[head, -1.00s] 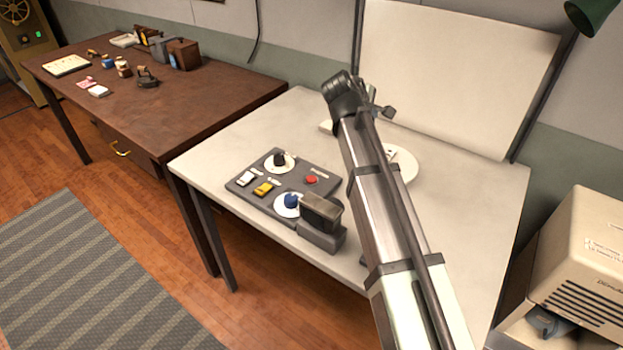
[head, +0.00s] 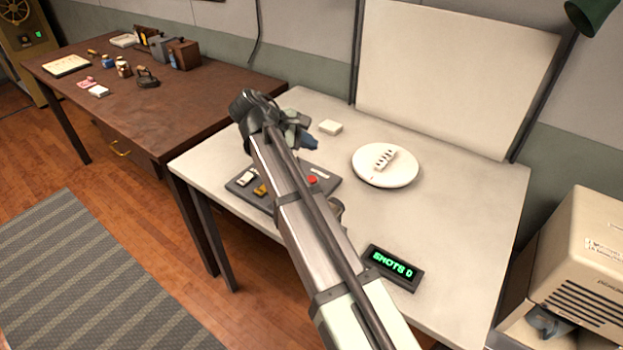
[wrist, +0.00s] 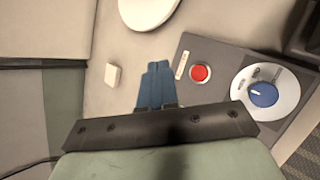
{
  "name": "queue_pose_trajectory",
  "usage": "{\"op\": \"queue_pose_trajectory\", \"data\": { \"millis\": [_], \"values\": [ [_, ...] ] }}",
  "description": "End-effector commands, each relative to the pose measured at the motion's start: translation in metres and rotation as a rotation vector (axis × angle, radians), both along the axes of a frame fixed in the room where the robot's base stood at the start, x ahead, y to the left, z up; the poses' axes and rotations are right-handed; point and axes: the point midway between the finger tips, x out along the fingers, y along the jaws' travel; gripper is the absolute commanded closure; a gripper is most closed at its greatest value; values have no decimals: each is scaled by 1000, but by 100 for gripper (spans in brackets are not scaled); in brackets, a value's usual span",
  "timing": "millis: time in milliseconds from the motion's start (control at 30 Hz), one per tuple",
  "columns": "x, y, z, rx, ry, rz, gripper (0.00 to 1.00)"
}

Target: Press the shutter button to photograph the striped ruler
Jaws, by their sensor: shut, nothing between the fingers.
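The red button (head: 312,180) sits on the dark control panel (head: 322,191) on the white table; it also shows in the wrist view (wrist: 200,73). My gripper (head: 311,142) is shut and empty, above the table near the panel's far edge. In the wrist view its blue fingers (wrist: 157,84) are together, left of the red button and apart from it. The striped ruler (head: 384,159), a small white piece with dark marks, lies on the round white plate (head: 371,178). My arm hides part of the panel.
A small white block (head: 330,127) lies on the table near my gripper. A white backdrop (head: 450,75) stands behind the plate. A brown table (head: 200,100) with several small items stands left.

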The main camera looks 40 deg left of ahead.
Motion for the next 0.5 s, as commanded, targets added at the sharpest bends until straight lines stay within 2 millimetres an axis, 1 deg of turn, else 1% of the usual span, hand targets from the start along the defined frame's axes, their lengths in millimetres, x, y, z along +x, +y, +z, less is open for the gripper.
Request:
{"op": "queue_pose_trajectory", "data": {
  "millis": [267,367,500],
  "values": [
    [0,0,-3,1,0,1,100],
    [0,0,-10,0,0,0,100],
    [0,-1,-24,2,-1,0,100]
  ]
}}
